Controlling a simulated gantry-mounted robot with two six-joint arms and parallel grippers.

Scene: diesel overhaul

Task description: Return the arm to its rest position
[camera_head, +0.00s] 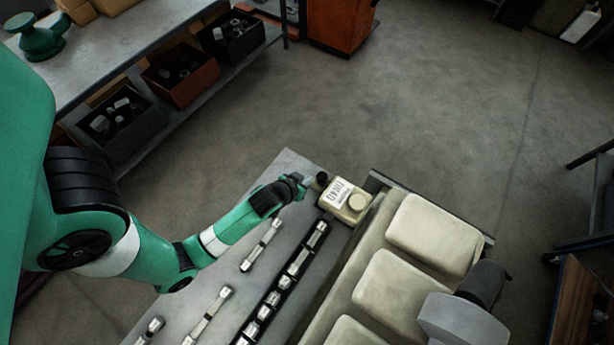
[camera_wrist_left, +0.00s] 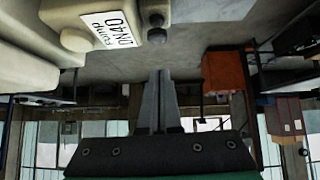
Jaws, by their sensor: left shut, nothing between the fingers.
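My left arm (camera_head: 228,228), green with white bands, reaches in from the left over the grey bench top. My left gripper (camera_head: 303,181) is at its end, beside the dark fitting on the left of a cream pump (camera_head: 345,199) with a white label; I cannot tell whether they touch. In the left wrist view the two fingers (camera_wrist_left: 160,75) are together with nothing held between them. The labelled pump (camera_wrist_left: 108,27) shows upside down at the upper left there. My right gripper is not in view.
A cream engine block (camera_head: 388,286) with several raised covers lies to the right. A black rack (camera_head: 290,277) of metal parts and several loose metal parts (camera_head: 262,245) lie on the bench. A shelf with bins (camera_head: 180,75) stands at the upper left. Open floor (camera_head: 400,110) lies beyond.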

